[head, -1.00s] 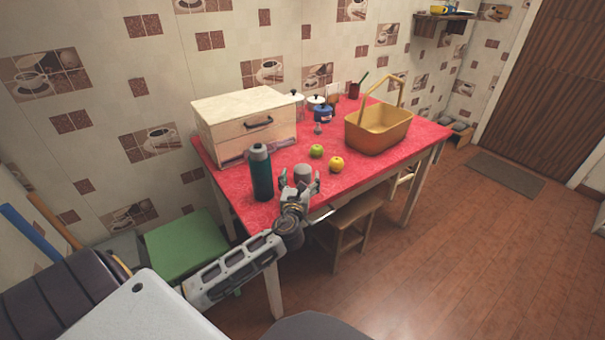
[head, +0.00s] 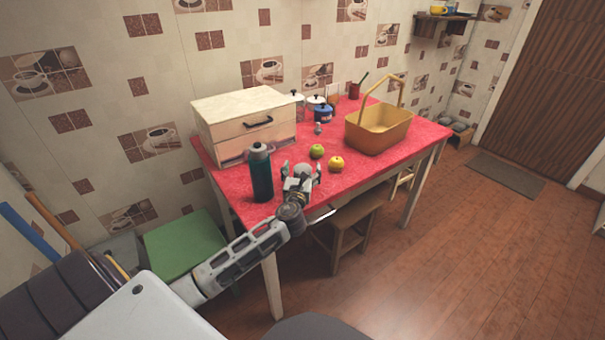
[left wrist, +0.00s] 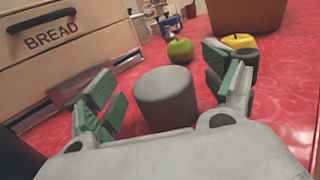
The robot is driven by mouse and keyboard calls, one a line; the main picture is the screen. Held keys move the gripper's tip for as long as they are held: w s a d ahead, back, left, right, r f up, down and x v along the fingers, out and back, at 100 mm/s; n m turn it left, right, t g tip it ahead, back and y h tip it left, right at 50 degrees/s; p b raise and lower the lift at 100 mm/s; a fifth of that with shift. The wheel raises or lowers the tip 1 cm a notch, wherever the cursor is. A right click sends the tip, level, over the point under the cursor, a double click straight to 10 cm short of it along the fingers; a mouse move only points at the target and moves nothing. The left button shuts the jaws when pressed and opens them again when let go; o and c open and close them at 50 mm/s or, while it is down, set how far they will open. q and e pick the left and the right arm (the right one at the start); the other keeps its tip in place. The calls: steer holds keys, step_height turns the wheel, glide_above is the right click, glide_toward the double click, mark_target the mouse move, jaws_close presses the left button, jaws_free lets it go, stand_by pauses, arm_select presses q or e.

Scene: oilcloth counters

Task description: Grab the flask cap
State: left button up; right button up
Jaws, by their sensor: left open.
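The flask cap (left wrist: 166,98) is a plain grey cylinder standing on the red table in the left wrist view. In the head view it shows only partly, at my left gripper (head: 302,170). That gripper is open, with its green-padded fingers on either side of the cap in the left wrist view and visible gaps to both. The cap's lower part is hidden behind the gripper's pale body. The teal flask (head: 261,174) stands upright just left of the gripper in the head view. My right gripper is not in view.
A wooden bread box (head: 245,135) stands behind the flask. A green apple (head: 317,151) and a yellow apple (head: 336,163) lie beyond the gripper. A tan basket (head: 378,131) is farther right. The red tabletop (head: 400,157) is clear at the right front.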

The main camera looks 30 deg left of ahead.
arm_select(q)
steer(key=shift+w+a, duration=0.2)
steer(key=shift+w, duration=0.3)
steer(key=c, duration=1)
